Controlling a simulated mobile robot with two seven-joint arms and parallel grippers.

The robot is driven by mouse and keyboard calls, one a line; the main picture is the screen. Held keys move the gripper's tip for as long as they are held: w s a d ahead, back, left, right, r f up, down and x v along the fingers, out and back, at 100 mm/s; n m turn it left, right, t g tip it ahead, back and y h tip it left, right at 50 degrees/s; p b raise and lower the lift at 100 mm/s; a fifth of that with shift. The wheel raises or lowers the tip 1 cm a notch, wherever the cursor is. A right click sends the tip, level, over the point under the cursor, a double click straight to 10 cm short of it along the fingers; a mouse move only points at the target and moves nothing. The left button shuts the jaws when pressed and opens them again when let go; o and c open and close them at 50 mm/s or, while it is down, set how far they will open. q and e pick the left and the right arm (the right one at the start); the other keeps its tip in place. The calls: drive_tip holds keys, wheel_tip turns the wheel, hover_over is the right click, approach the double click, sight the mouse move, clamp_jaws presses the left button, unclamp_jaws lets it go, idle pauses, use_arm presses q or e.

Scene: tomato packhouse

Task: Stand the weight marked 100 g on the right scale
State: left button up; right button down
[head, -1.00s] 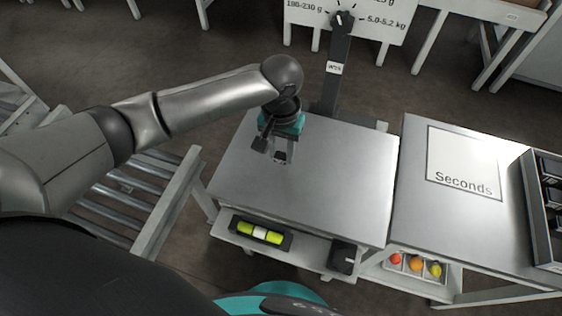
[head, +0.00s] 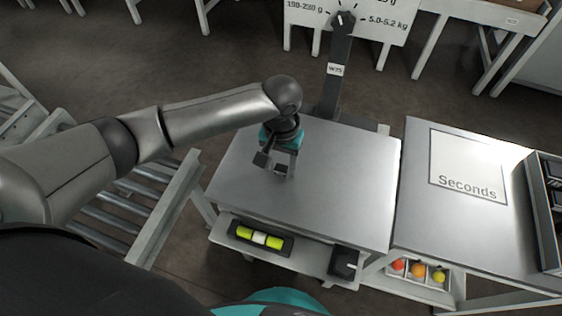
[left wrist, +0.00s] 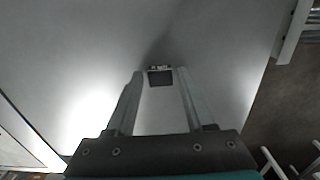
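My left gripper (head: 280,166) reaches down over the steel top (head: 335,195) of the bench with the dark post labelled W15 (head: 335,69). A small dark block (head: 281,169) is between its fingertips. In the left wrist view the block (left wrist: 160,77) shows between the two finger ends, and the fingers look closed on it. Its small pale marking is too small to read, so I cannot tell if it is the 100 g weight. Whether its base touches the steel top is unclear. My right gripper is out of view.
A lower shelf holds a tray with a yellow-green vial (head: 260,238) and a dark knob box (head: 344,264). To the right are a table with a Seconds mat (head: 468,165) and a dark crate (head: 545,210). The remaining steel top is clear.

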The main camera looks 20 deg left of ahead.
sight(281, 168)
use_arm(q)
drive_tip(key=shift+o, duration=0.8)
drive_tip(key=shift+r, duration=0.1)
drive_tip(key=shift+r, duration=0.2)
wheel_tip(281, 168, up, 4)
drive_tip(key=shift+r+p, duration=0.1)
drive_tip(key=shift+p, duration=1.05)
wheel_tip(281, 168, up, 8)
drive_tip(key=p, duration=0.3)
drive_tip(key=shift+f, duration=0.25)
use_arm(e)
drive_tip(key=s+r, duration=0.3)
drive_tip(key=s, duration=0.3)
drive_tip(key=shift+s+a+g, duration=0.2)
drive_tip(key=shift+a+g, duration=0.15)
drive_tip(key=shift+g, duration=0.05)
